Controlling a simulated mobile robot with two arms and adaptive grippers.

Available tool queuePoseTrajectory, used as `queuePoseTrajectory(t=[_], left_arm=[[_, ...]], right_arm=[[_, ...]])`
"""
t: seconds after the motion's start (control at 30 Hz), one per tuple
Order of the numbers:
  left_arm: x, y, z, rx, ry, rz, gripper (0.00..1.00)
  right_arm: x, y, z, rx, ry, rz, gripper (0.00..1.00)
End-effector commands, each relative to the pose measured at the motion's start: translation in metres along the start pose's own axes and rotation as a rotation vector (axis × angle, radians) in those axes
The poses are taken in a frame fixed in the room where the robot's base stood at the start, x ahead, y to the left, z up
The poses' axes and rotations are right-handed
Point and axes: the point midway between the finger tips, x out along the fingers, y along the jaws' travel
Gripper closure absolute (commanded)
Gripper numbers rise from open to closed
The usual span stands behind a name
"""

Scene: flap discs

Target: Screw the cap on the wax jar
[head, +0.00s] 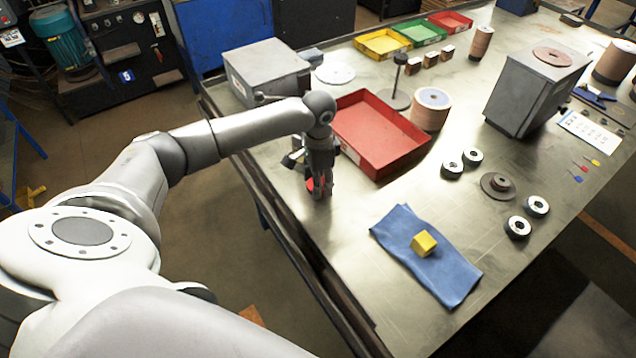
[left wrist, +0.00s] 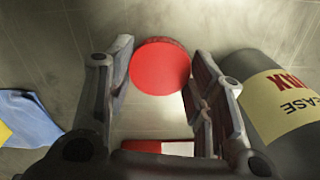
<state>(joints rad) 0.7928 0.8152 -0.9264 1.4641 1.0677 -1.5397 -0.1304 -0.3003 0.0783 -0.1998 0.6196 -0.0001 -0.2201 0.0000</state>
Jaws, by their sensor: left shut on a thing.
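A round red cap (left wrist: 160,68) shows between the fingers of my left gripper (left wrist: 161,72) in the left wrist view. The fingers are shut on its sides. In the head view, my left gripper (head: 320,190) points down near the table's left edge, with a bit of red (head: 310,184) at its fingers. A dark grey jar (left wrist: 280,110) with a yellow label, partly reading "AX" and "EASE", is beside the right finger. It is cut off by the frame. I cannot tell what is under the cap. My right gripper is not in view.
A red tray (head: 405,163) lies just beyond the gripper. A blue cloth (head: 455,284) with a yellow block (head: 424,243) lies to the right. A grey box (head: 262,68) stands behind the arm. Bare tabletop lies between gripper and cloth.

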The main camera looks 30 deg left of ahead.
Motion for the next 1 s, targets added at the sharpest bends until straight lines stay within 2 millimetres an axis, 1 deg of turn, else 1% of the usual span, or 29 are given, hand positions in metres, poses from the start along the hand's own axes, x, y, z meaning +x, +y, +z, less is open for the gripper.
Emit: queuePoseTrajectory(t=[0.13,0.17,0.27,0.5,0.6,0.8,1.0], left_arm=[[-0.019,0.0,-0.001,0.0,0.005,-0.001,0.61],[-0.023,0.002,0.0,0.001,0.004,0.0,0.61],[-0.037,0.013,0.004,0.003,0.003,0.0,0.61],[-0.084,0.05,0.018,0.006,0.005,-0.003,0.61],[-0.09,0.07,0.026,0.006,0.002,0.0,0.61],[-0.107,0.103,0.038,0.004,0.002,0.0,0.61],[-0.117,0.124,0.045,0.001,0.002,0.001,0.61]], right_arm=[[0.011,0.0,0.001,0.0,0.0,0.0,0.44],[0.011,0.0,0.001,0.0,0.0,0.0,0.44],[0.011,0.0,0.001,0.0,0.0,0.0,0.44],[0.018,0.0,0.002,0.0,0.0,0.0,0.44],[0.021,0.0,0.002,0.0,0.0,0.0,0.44],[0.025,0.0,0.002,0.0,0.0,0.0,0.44],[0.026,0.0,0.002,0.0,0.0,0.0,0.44]])
